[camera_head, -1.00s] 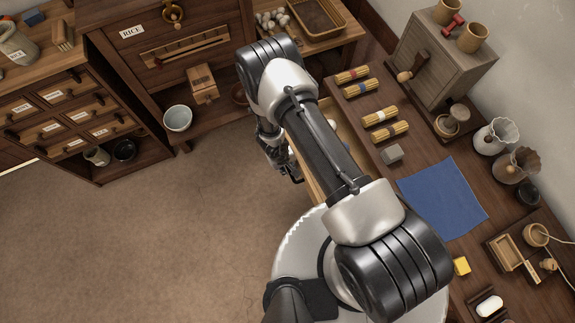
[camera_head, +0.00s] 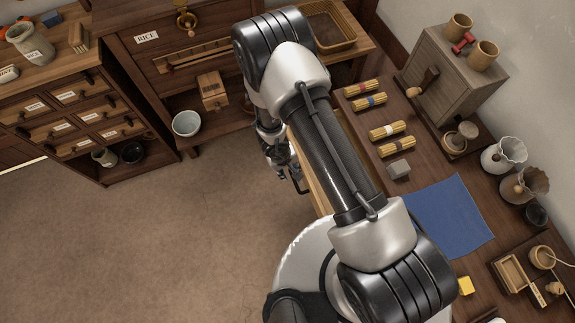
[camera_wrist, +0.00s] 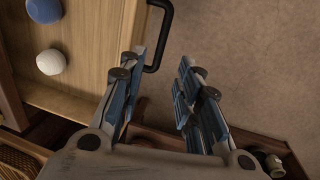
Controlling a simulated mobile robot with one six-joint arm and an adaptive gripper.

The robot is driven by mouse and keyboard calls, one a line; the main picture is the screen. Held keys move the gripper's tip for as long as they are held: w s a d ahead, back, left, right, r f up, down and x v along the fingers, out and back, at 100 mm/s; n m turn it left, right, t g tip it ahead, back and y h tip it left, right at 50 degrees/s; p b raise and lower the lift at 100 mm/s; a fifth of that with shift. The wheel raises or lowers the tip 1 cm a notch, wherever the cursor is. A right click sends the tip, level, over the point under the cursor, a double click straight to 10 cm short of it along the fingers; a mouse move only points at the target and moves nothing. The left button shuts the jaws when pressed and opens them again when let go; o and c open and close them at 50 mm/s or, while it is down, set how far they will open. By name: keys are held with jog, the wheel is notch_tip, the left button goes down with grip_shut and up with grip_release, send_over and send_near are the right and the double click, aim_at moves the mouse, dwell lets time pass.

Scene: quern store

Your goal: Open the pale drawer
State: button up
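The pale drawer (camera_head: 313,182) stands out from the dark bench, largely hidden behind my arm in the head view. The wrist view shows the pale drawer (camera_wrist: 92,50) pulled out, with a blue ball (camera_wrist: 44,9) and a white ball (camera_wrist: 51,62) inside. Its black bar handle (camera_wrist: 168,20) is on the front. My gripper (camera_wrist: 163,58) is open, with a gap between its fingers. The handle lies beyond the fingertips, close to the left finger; I cannot tell whether they touch. In the head view my gripper (camera_head: 283,168) is beside the drawer's front.
The dark bench (camera_head: 375,185) carries noodle bundles (camera_head: 388,131), a grey block (camera_head: 398,169) and a blue cloth (camera_head: 448,215). A cabinet of small drawers (camera_head: 85,112) and a rice chest (camera_head: 150,60) stand at the back. The floor left of my gripper is clear.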

jog(key=shift+s+a+r, duration=0.1)
jog(key=shift+a+r, duration=0.05)
jog(key=shift+r, duration=0.65)
jog(key=shift+s+a+r, duration=0.1)
jog(key=shift+r, duration=0.65)
jog(key=shift+w, duration=0.15)
